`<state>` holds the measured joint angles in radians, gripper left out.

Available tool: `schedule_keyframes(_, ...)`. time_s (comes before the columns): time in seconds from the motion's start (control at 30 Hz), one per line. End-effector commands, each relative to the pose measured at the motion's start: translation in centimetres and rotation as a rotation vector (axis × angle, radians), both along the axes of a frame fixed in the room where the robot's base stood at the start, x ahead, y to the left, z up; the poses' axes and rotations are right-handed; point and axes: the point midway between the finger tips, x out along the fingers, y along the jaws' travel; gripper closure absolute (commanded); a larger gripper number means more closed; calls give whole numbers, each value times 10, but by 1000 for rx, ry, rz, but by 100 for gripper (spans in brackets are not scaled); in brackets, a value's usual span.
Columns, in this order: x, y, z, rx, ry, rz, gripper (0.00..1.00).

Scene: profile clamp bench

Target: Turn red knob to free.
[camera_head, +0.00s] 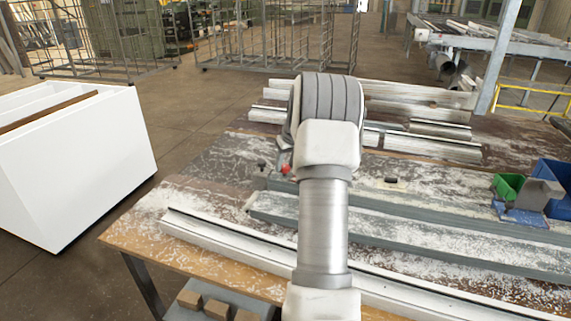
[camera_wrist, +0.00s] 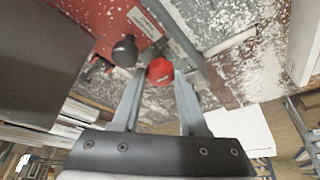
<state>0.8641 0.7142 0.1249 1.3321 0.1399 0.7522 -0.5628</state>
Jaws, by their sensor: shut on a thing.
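The red knob (camera_wrist: 159,69) shows in the wrist view near the middle, between the tips of my gripper (camera_wrist: 160,78). My gripper's two metal fingers stand on either side of it and are shut on it. In the head view a small red spot, likely the same knob (camera_head: 286,169), shows just left of my arm; my gripper is hidden there behind the arm. A dark round knob (camera_wrist: 125,51) sits close to the left of the red one in the wrist view. The knob's mark or turn angle cannot be read.
The workbench (camera_head: 190,182) is covered with white chips. Long pale profiles (camera_head: 225,235) lie along it, and more are stacked at the back. Green (camera_head: 507,186) and blue (camera_head: 556,180) bins stand at the right. A white cabinet (camera_head: 85,160) stands left, with open floor between.

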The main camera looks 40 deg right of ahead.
Motion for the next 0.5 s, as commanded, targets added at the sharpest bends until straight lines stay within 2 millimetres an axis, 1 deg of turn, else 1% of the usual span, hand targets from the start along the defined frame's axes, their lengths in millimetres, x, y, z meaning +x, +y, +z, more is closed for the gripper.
schedule_keyframes(0.27,0,0,0,0,1,0,100)
schedule_keyframes(0.3,0,0,0,0,1,0,53)
schedule_keyframes(0.43,0,0,0,0,1,0,30)
schedule_keyframes(0.47,0,0,0,0,1,0,27)
schedule_keyframes(0.5,0,0,0,0,1,0,27)
